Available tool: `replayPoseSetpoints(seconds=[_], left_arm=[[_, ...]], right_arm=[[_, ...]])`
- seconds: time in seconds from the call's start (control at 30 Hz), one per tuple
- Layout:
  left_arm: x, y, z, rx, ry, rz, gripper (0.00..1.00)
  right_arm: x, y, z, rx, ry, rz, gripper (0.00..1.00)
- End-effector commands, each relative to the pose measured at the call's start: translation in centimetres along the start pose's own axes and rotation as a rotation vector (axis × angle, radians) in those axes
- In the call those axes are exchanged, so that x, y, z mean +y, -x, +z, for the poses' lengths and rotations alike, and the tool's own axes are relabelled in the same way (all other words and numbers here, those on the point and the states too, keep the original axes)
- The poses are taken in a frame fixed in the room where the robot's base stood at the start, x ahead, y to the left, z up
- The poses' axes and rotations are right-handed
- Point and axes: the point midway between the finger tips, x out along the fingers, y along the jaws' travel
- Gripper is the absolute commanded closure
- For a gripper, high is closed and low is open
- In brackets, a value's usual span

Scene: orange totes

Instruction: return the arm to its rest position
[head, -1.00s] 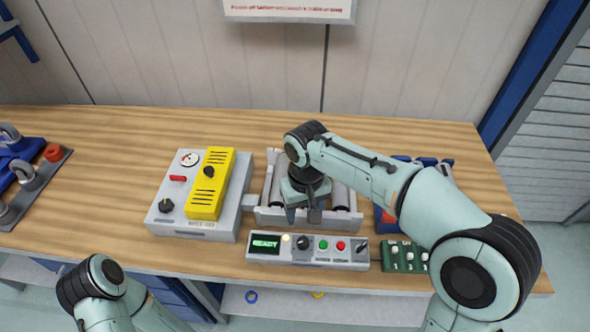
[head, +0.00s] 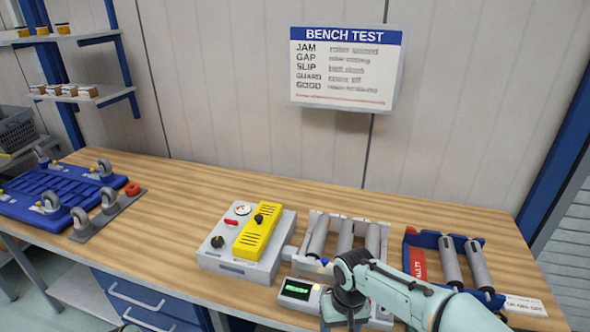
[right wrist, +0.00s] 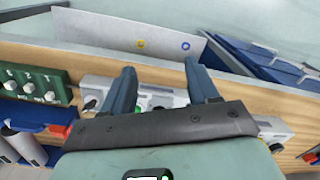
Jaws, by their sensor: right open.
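My right arm (head: 425,300) comes in from the lower right in the head view. Its wrist covers part of the control box with the lit display (head: 297,289), and its fingertips are not clear there. In the right wrist view my right gripper (right wrist: 160,75) is open, with its two dark fingers apart and nothing held between them. The fingers point toward the bench's front edge (right wrist: 170,66), in front of the control box (right wrist: 163,97). My left gripper is out of the frame.
Behind the wrist stands the roller fixture (head: 328,268). To its left is the grey box with a yellow block (head: 257,232); to its right is a blue tray with rollers (head: 425,240). A green switch box (right wrist: 35,86) lies near the bench edge.

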Motion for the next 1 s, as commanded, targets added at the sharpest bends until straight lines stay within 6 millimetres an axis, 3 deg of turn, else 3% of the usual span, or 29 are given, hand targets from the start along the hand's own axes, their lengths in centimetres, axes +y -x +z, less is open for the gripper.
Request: replayPoseSetpoints(seconds=[0.03, 0.17, 0.23, 0.4, 0.5, 0.6, 0.7, 0.8, 1.0], left_arm=[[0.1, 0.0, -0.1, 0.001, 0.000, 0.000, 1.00], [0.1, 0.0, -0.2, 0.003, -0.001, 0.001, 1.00], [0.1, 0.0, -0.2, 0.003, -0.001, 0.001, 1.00], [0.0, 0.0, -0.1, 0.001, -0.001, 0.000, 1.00], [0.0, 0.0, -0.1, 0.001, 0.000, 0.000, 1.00], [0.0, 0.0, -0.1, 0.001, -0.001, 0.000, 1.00], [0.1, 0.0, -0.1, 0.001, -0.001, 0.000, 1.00], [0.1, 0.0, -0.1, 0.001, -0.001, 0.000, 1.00], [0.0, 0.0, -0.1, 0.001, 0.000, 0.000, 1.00]], right_arm=[[0.3, -3.5, 0.1, -0.024, -0.009, -0.024, 0.40], [0.6, -12.1, 1.4, -0.050, -0.043, -0.106, 0.40], [0.9, -17.0, 3.1, -0.063, -0.081, -0.156, 0.40], [1.3, -27.5, 9.8, -0.073, -0.227, -0.257, 0.40], [1.4, -31.3, 14.1, -0.067, -0.321, -0.283, 0.40], [1.3, -33.3, 17.6, -0.059, -0.396, -0.288, 0.40], [1.3, -34.3, 19.8, -0.051, -0.443, -0.284, 0.40], [1.3, -34.6, 20.8, -0.044, -0.465, -0.280, 0.40], [1.3, -34.7, 20.9, -0.039, -0.470, -0.277, 0.40]])
